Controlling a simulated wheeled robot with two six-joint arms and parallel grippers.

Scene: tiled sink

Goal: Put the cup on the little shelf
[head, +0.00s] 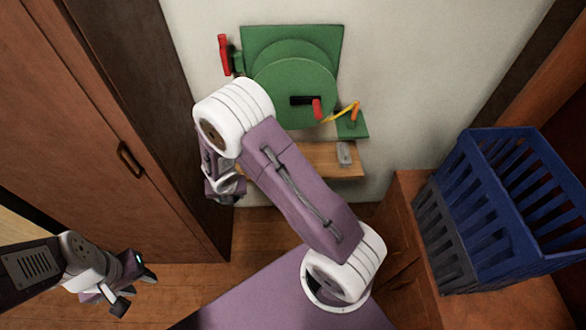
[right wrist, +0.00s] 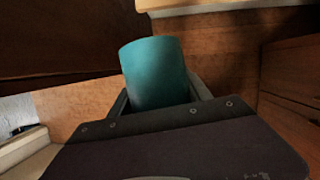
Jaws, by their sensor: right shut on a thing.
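A teal cup (right wrist: 155,72) stands between the fingers of my right gripper (right wrist: 160,102) in the right wrist view, and the gripper is shut on it. In the head view my right gripper (head: 222,192) is left of the little wooden shelf (head: 318,165), beside the tall dark cabinet; my arm hides most of it, and I cannot make out the cup there. The shelf is on the wall, its left part covered by my right arm. My left gripper (head: 130,290) is open and empty at the lower left.
A green wall device (head: 297,85) with red handles is above the shelf. A small grey object (head: 344,153) is at the shelf's right end. A brown cabinet (head: 105,130) stands on the left. A blue crate (head: 500,210) sits on a wooden cabinet at right.

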